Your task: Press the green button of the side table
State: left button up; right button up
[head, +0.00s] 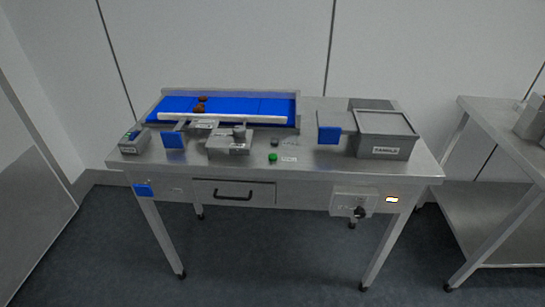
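A small round green button (272,157) sits on the top of a steel table (310,165), near its front edge and right of the middle. A small white label (289,159) lies just right of it. A dark round knob or button (274,142) is just behind it. Nothing covers the green button. Neither of my grippers shows in the head view.
A blue conveyor belt (240,106) with a few brown dates (201,104) runs along the table's back left. A grey labelled bin (384,152) stands at the right. Below are a drawer (234,193) and a switch box (353,204). Another steel table (500,135) stands right. Floor in front is clear.

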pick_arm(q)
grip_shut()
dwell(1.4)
